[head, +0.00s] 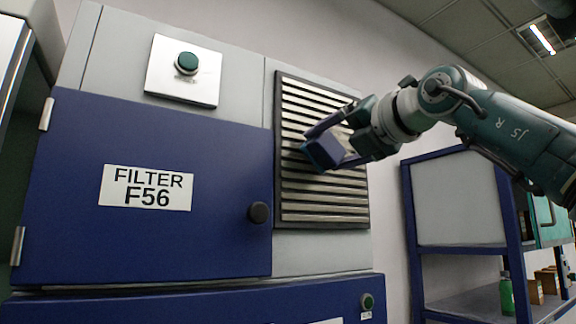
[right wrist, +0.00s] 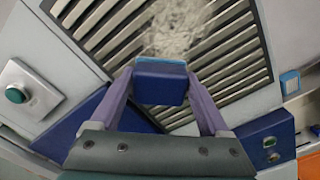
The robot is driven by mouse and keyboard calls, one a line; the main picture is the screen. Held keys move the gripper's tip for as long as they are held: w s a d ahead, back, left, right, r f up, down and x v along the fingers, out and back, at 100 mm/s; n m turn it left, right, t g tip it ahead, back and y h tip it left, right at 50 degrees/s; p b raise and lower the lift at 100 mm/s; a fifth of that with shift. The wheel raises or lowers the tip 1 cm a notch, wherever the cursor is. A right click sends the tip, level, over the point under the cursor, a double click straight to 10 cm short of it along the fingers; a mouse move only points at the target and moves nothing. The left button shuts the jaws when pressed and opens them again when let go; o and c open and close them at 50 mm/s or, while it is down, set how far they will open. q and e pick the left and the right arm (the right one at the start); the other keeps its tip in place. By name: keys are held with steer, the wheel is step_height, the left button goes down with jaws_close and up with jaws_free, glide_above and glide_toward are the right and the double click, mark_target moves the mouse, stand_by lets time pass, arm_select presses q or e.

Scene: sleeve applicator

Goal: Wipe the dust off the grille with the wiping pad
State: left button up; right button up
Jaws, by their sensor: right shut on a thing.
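The grille (head: 300,210) is a dark-framed panel with pale horizontal slats on the cabinet front, right of the blue door. Pale grey dust (right wrist: 180,28) lies on its slats in the right wrist view, just beyond the pad. In the head view the arm hides part of the grille. My right gripper (head: 335,150) is in front of the grille and is shut on the wiping pad (head: 323,152), a dark blue block. The pad (right wrist: 160,82) sits between the fingertips in the right wrist view, with a lighter blue edge towards the grille. I cannot tell whether it touches the slats. My left gripper is not in view.
The cabinet has a blue door (head: 90,235) labelled FILTER F56 with a black knob (head: 259,212). A green button (head: 187,63) sits on a plate above it. A blue-framed shelf (head: 412,230) with a green bottle (head: 507,294) and boxes stands at the right.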

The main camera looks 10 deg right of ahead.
steer(key=shift+w+a+p, duration=0.2)
steer(key=shift+w+p, duration=0.35)
